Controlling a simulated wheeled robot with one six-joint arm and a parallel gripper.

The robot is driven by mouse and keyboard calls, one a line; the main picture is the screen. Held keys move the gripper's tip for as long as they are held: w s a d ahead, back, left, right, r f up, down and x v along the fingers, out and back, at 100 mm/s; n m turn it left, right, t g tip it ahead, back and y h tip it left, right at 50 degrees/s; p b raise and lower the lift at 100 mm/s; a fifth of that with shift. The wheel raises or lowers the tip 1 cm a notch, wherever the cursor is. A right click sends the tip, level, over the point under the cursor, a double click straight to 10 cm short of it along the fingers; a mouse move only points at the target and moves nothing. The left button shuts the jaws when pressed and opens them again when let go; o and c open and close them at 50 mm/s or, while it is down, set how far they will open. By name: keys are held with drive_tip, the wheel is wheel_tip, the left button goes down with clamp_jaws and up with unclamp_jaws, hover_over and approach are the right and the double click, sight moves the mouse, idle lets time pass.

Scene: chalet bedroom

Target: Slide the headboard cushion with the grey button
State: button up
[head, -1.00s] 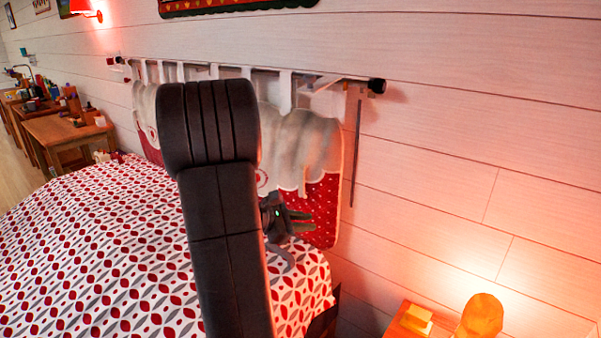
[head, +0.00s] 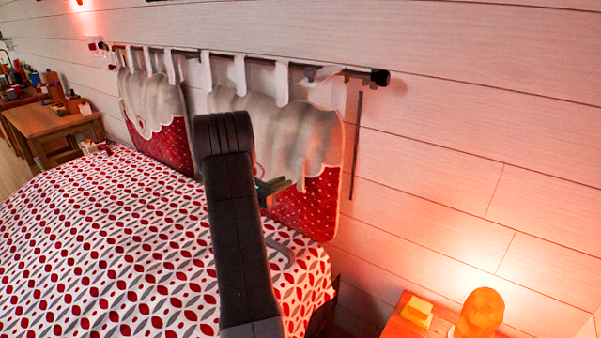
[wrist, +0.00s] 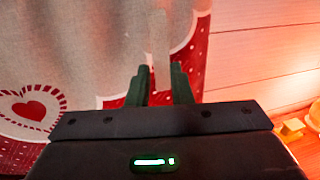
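Two headboard cushions hang by pale tabs from a dark rod (head: 230,62). The right cushion (head: 315,135) has a grey upper part and a red dotted lower part; it fills much of the wrist view (wrist: 80,50), with a red heart (wrist: 30,109). The left cushion (head: 160,100) has the same pattern. I cannot make out a grey button on either. My gripper (head: 286,185) is at the right cushion's front, near its scalloped edge. In the wrist view its fingers (wrist: 160,82) flank a narrow pale strip (wrist: 160,38); whether they grip it is unclear.
The patterned bed (head: 110,235) lies below the cushions. A nightstand (head: 400,328) with a glowing lamp (head: 480,312) and a yellow block (head: 417,310) stands at lower right. A wooden table (head: 55,125) is at far left. The plank wall right of the cushions is mostly bare.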

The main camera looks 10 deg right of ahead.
sight(300, 187)
drive_tip(key=p+x, duration=0.1)
drive_tip(key=x, duration=0.7)
drive_tip(key=shift+w+d, duration=0.1)
clamp_jaws()
